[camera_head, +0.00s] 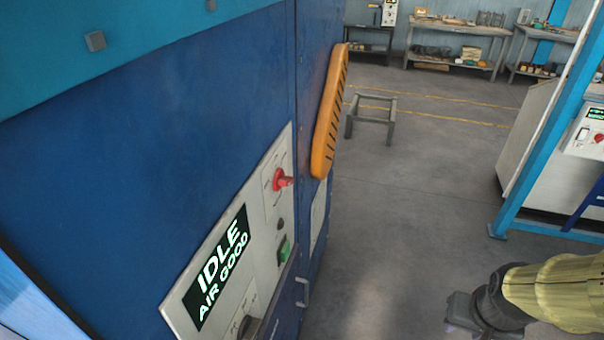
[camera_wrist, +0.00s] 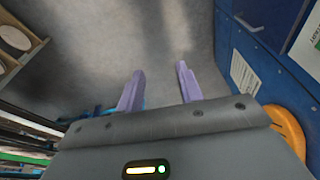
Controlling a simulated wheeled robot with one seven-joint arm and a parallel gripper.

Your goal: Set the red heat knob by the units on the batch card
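The red heat knob (camera_head: 282,179) sticks out from the upper part of a light grey control panel (camera_head: 262,215) on the blue cabinet. In the head view my arm is at the lower right, well apart from the knob. I cannot make out a batch card or the knob's scale marks.
A green button (camera_head: 285,250) and a dark knob (camera_head: 245,326) share the panel. An orange slotted handle (camera_head: 330,110) juts from the cabinet. A small grey stand (camera_head: 371,120) is on the floor. A blue post (camera_head: 550,120) stands right. The floor (camera_head: 400,200) between is clear.

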